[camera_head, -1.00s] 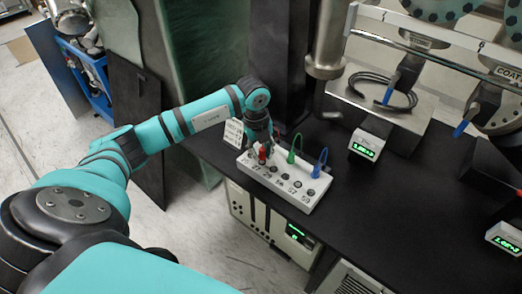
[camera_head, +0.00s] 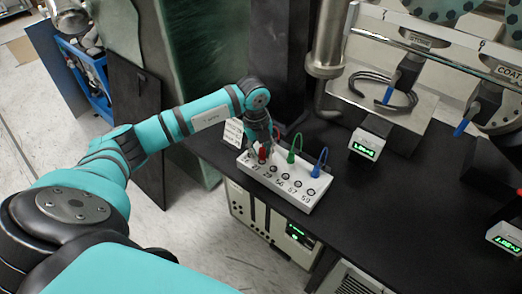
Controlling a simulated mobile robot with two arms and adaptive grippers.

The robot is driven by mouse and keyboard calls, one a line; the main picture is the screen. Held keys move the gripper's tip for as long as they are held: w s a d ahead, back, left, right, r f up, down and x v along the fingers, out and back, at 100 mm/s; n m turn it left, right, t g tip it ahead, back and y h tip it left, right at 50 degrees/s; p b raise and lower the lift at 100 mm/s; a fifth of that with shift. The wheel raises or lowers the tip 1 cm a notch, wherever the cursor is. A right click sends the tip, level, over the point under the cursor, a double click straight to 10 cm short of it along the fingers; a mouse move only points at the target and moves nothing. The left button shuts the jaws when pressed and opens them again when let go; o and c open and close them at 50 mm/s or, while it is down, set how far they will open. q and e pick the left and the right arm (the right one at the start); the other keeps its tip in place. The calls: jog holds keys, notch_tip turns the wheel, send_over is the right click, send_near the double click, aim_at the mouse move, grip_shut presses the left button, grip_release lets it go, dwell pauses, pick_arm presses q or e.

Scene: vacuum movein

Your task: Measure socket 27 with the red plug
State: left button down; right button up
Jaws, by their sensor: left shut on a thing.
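A white socket block (camera_head: 305,205) with a row of numbered sockets sits near the table's front edge. My left gripper (camera_head: 260,146) reaches over its left end, pointing down. It is shut on the red plug (camera_head: 263,155), whose tip is at the block by the label 27. I cannot tell whether the tip is fully seated in the socket. A red cable curves up behind the gripper. A green plug (camera_head: 291,157) and a blue plug (camera_head: 318,169) stand upright along the block's back side. My right gripper is not in view.
A small white display (camera_head: 366,145) with green digits stands right of the block, and another display (camera_head: 506,237) is at the right edge. A metal stand with a black cable coil (camera_head: 385,92) is behind. The black tabletop (camera_head: 400,220) right of the block is clear.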

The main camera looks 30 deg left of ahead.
pick_arm(q)
jog(key=shift+f+b, duration=0.6)
jog(key=shift+f, duration=0.35)
jog(key=c, duration=1.1)
grip_release()
jog(key=shift+o, duration=0.2)
notch_tip(320, 180, up, 12)
jog(key=s, duration=0.1)
jog(key=shift+a, duration=0.3)
